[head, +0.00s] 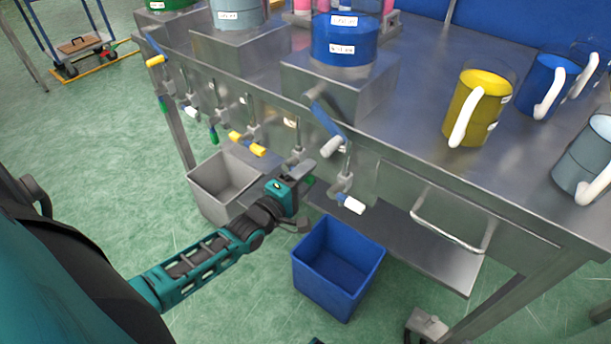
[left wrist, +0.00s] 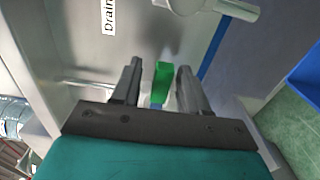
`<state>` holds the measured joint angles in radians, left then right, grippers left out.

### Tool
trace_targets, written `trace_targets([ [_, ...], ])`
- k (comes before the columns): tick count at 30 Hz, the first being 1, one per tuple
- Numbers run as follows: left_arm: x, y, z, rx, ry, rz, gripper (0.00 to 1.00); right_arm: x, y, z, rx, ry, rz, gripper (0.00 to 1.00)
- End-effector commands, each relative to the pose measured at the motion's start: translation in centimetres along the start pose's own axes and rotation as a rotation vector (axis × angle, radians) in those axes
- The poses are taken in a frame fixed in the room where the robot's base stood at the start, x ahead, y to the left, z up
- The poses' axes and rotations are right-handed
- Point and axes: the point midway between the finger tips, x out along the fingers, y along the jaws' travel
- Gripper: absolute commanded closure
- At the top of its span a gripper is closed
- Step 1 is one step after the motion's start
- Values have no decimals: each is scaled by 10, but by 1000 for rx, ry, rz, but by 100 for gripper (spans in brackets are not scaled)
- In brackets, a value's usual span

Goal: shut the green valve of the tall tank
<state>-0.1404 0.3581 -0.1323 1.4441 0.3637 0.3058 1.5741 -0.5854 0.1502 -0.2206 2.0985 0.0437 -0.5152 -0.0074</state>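A green valve handle (head: 309,179) shows partly behind my left gripper, below the front edge of the bench; the gripper hides most of it. In the left wrist view the green handle (left wrist: 164,80) stands between the two fingers, with gaps on both sides. My left gripper (head: 305,194) is open around the handle; its fingers also show in the left wrist view (left wrist: 160,72). A blue tank (head: 345,42) sits on a metal block above this area. I cannot tell which tank is the tall one. My right gripper is not in view.
Other valves with green (head: 213,135), yellow (head: 247,144) and white (head: 351,204) handles hang along the bench front. A grey bin (head: 207,196) and a blue bin (head: 312,282) stand below. Mugs, including a yellow one (head: 487,112), stand on the steel bench (head: 412,110).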

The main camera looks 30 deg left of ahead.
Motion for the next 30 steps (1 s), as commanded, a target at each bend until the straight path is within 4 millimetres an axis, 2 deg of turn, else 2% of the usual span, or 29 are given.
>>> trace_targets([
  [8,-7,0,0,2,0,-3,56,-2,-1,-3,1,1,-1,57],
  [11,-21,1,0,3,-1,-4,56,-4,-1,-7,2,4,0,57],
  [16,-57,1,0,2,-1,-6,56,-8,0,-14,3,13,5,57],
  [21,-93,1,0,2,0,-5,56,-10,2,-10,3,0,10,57],
  [25,-114,1,0,1,-1,-4,56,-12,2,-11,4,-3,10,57],
  [30,-127,0,0,1,0,-1,56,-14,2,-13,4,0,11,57],
])
